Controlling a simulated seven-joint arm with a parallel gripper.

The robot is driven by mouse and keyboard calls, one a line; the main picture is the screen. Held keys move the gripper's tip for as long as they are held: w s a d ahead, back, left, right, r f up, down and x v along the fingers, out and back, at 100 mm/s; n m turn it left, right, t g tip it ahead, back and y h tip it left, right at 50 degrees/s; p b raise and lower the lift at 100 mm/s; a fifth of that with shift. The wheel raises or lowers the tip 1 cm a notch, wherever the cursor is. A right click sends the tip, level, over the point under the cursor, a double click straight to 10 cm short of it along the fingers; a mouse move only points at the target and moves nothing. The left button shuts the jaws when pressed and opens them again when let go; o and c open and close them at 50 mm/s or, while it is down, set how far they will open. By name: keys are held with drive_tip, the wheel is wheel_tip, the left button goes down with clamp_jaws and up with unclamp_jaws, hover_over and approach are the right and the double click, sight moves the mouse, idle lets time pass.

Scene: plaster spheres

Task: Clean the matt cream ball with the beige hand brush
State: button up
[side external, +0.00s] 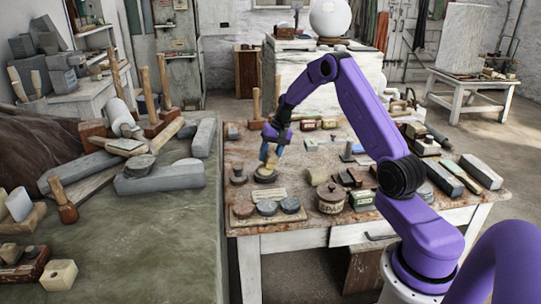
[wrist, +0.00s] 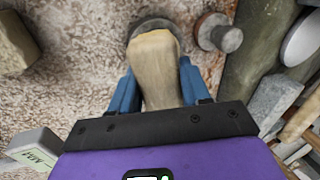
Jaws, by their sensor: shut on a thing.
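The beige hand brush (wrist: 157,70) is between the blue fingers of my gripper (wrist: 153,92), which is shut on it. In the side view my gripper (side external: 270,153) points down over the left part of the worktable, with the brush (side external: 267,166) below its fingers. The brush's far end overlaps a dark round base (wrist: 150,24) in the wrist view; I cannot tell whether they touch. A pale, off-white ball (side external: 330,18), the only ball in view, sits on a white block behind the table, well away from my gripper. The ball is not visible in the wrist view.
The worktable (side external: 285,222) is crowded. A lidded pot (side external: 331,198), round grey discs on a board (side external: 267,208), and several small boxes stand near my gripper. A green-topped bench (side external: 140,245) with stone blocks and mallets is on the left. Speckled tabletop (wrist: 70,95) is bare beside the brush.

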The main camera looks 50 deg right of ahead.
drive_tip(key=shift+w+d, duration=0.6)
drive_tip(key=shift+w, duration=0.1)
drive_tip(key=shift+s+a, duration=0.1)
drive_tip(key=shift+s+a, duration=1.35)
drive_tip(key=shift+s, duration=0.25)
drive_tip(key=shift+w+d, duration=1.45)
drive_tip(key=shift+w, duration=0.25)
drive_tip(key=shift+s+a, duration=1.5)
drive_tip(key=shift+s, duration=0.25)
